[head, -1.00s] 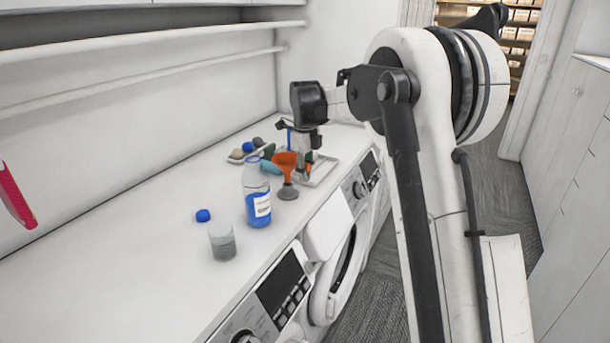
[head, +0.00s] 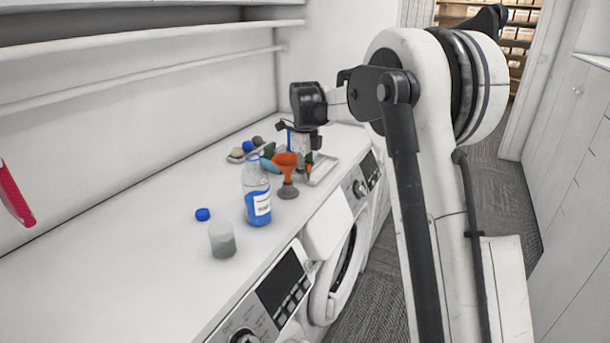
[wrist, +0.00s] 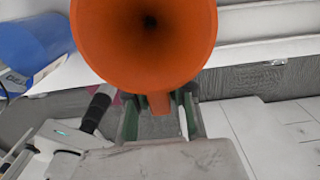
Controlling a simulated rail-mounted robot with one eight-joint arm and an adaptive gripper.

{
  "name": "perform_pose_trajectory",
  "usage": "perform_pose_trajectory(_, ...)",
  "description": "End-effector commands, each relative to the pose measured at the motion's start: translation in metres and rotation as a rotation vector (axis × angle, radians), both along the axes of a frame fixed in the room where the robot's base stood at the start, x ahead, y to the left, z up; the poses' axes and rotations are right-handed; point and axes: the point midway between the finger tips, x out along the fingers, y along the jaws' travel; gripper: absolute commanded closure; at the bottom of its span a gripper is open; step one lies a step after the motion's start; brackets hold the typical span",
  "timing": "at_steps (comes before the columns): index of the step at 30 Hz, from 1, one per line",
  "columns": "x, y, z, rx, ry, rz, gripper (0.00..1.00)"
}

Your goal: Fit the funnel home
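The orange funnel (head: 286,160) stands upright, wide mouth up, over a small grey stand (head: 289,191) on the counter. A clear bottle (head: 256,192) with blue liquid and a white label stands to its left, with no cap on its neck. My gripper (head: 309,160) is low, just beyond and to the right of the funnel. In the wrist view the funnel (wrist: 148,45) fills the top middle and hides part of the fingers. The green-edged fingers of my gripper (wrist: 161,120) are apart, with an orange tab between them, nearer the right finger. I see no firm grip.
A blue cap (head: 203,215) and a cup of greyish contents (head: 222,240) stand nearer on the white counter (head: 130,240). A pale tray (head: 323,172) and several small items lie around my gripper. The counter's front edge, above washing machines, is close on the right.

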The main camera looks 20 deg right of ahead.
Motion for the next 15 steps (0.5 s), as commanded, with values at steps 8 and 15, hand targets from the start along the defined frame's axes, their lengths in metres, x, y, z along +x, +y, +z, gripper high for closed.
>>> perform_pose_trajectory(8,0.000,0.000,-0.007,0.000,0.000,0.000,1.00)
perform_pose_trajectory(15,0.000,0.000,-0.012,0.000,0.000,0.000,1.00)
